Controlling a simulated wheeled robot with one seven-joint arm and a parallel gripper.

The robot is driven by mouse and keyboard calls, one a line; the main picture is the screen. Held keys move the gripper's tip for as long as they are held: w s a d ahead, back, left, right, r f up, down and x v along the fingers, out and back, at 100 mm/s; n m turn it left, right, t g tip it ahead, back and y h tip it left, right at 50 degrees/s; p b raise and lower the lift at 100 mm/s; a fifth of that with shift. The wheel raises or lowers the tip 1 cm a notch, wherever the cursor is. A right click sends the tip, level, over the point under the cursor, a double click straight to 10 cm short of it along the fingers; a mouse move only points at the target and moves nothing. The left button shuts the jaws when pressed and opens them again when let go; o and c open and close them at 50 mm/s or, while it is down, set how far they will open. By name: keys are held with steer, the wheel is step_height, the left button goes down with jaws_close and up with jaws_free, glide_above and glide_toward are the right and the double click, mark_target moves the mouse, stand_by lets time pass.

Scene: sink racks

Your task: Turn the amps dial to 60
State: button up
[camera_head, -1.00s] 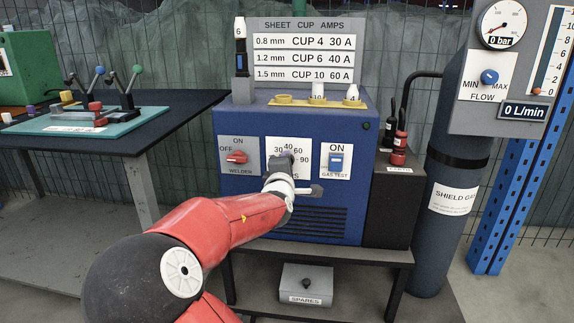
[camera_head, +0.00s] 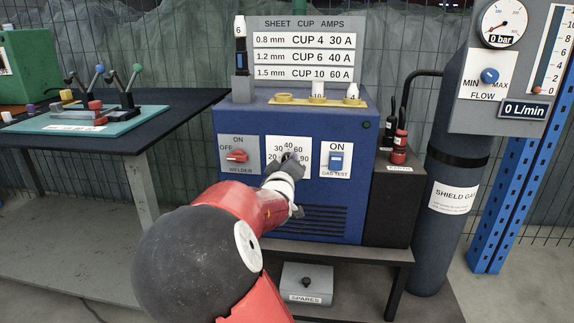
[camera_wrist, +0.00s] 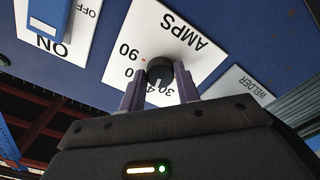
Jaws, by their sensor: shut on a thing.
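The amps dial (camera_wrist: 160,70) is a round black knob on a white plate (camera_wrist: 163,35) marked AMPS, with numbers around it. My gripper (camera_wrist: 160,88) is shut on the dial, one finger on each side of it, in the wrist view. In the head view my gripper (camera_head: 287,165) covers most of the dial; 20, 30, 40, 60 and 90 show around it on the plate (camera_head: 290,145). A pale mark shows on the knob, but I cannot tell which number it points to.
The red welder switch (camera_head: 237,156) is left of the dial, and the blue gas test switch (camera_head: 337,160) is right of it. Cups stand on a yellow rack (camera_head: 268,101) on top of the blue welder (camera_head: 350,205). The gas cylinder (camera_head: 446,230) stands to the right.

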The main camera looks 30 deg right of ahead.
steer(key=shift+f+m+b, duration=0.1)
steer(key=shift+m+b, duration=1.85)
steer(key=shift+m, duration=3.55)
steer(key=shift+a, duration=0.1)
steer(key=o, duration=1)
steer(key=p+v, duration=0.1)
steer(key=v, duration=0.6)
steer(key=shift+s+a, duration=0.2)
steer(key=shift+s, duration=0.1)
